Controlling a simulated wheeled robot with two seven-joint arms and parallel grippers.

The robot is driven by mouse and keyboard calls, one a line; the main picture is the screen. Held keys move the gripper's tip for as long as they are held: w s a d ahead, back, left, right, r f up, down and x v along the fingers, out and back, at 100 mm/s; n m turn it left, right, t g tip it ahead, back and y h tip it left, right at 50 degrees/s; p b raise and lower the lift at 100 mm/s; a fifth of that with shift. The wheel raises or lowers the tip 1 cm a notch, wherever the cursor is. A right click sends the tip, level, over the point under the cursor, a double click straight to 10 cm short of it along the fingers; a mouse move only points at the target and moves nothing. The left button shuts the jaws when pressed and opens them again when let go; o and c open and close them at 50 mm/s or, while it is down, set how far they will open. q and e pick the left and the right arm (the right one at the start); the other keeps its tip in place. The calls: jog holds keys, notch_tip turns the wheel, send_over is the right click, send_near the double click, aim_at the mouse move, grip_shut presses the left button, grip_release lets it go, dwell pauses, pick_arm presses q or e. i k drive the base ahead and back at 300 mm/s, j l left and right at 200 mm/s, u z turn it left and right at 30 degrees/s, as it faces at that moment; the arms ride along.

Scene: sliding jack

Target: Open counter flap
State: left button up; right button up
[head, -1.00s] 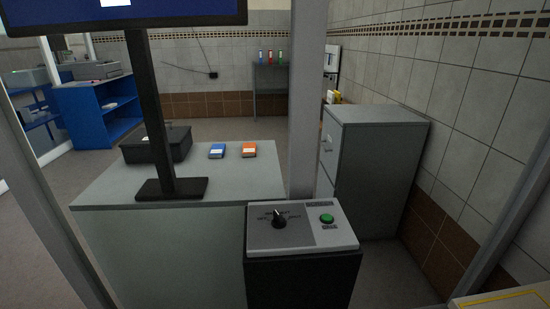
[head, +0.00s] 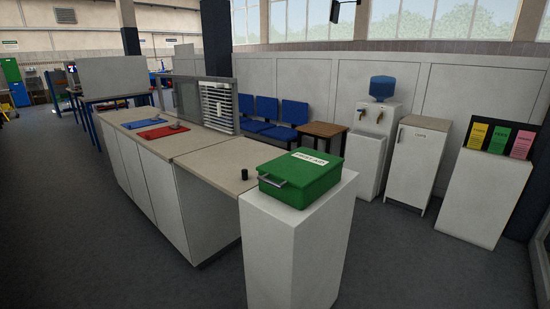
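A long counter (head: 128,116) runs from the left toward the middle of the head view. Its near end has a separate beige top section (head: 213,158), which appears to be the flap. This section lies flat and level with the rest, with a seam between them. Neither of my grippers is in view.
A white pedestal (head: 297,240) with a green first-aid box (head: 300,176) stands close in front of the counter's near end. Blue chairs (head: 268,115), a small wooden table (head: 323,131), a water dispenser (head: 372,135) and a white cabinet (head: 417,160) line the back wall. Grey floor is clear left and right.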

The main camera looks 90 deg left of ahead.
aim_at(229, 166)
jog(key=u, duration=3.05)
jog(key=i+z, duration=0.1)
jog(key=i, duration=0.25)
jog(key=i+j+z, duration=0.15)
jog(key=i, duration=0.2)
